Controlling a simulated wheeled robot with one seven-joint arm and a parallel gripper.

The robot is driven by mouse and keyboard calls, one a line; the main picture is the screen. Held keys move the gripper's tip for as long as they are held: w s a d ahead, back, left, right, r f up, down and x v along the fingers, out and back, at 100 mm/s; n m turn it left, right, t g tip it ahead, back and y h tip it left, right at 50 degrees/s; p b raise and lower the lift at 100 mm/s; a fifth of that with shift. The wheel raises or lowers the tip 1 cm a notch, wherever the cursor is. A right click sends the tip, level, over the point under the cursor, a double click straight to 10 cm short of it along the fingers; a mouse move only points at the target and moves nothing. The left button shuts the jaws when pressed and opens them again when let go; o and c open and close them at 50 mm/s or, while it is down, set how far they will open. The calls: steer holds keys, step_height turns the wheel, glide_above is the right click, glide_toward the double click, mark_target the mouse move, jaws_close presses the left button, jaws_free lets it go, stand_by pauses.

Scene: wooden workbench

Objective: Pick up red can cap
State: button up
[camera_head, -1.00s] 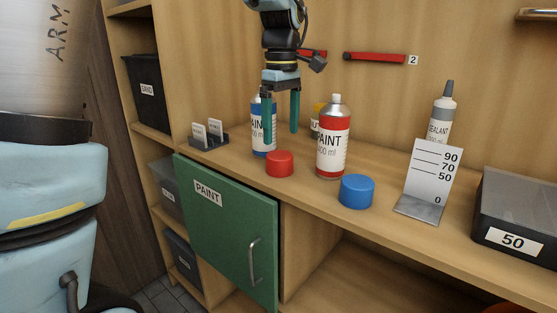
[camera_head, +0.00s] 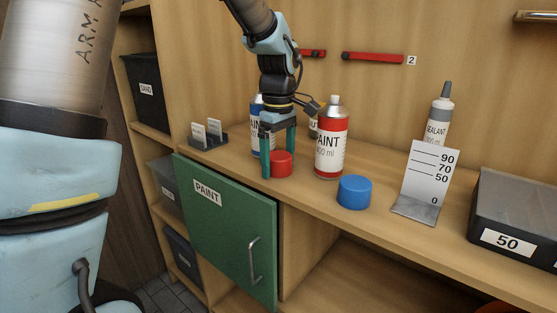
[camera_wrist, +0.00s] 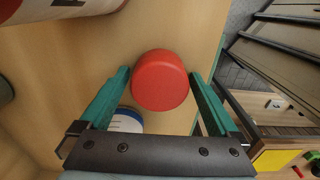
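The red can cap (camera_head: 281,163) sits on the workbench near its front edge, left of the red paint can (camera_head: 331,140). My gripper (camera_head: 279,164) is lowered over the cap, with its green fingers open and one on either side of it. In the wrist view the red cap (camera_wrist: 160,80) lies between the spread fingertips (camera_wrist: 160,78), with a gap visible on the left and a smaller one on the right. Whether a finger touches the cap is hard to tell.
A blue cap (camera_head: 354,192) stands right of the red can. A blue paint can (camera_head: 256,130) is close behind my gripper, partly hidden. A scale plate (camera_head: 424,180), sealant tube (camera_head: 438,118) and grey box (camera_head: 522,215) stand further right. The green cabinet door (camera_head: 225,225) is below.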

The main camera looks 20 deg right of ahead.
steer(key=c, duration=1)
steer(key=shift+c, duration=0.2)
steer(key=shift+r, duration=0.15)
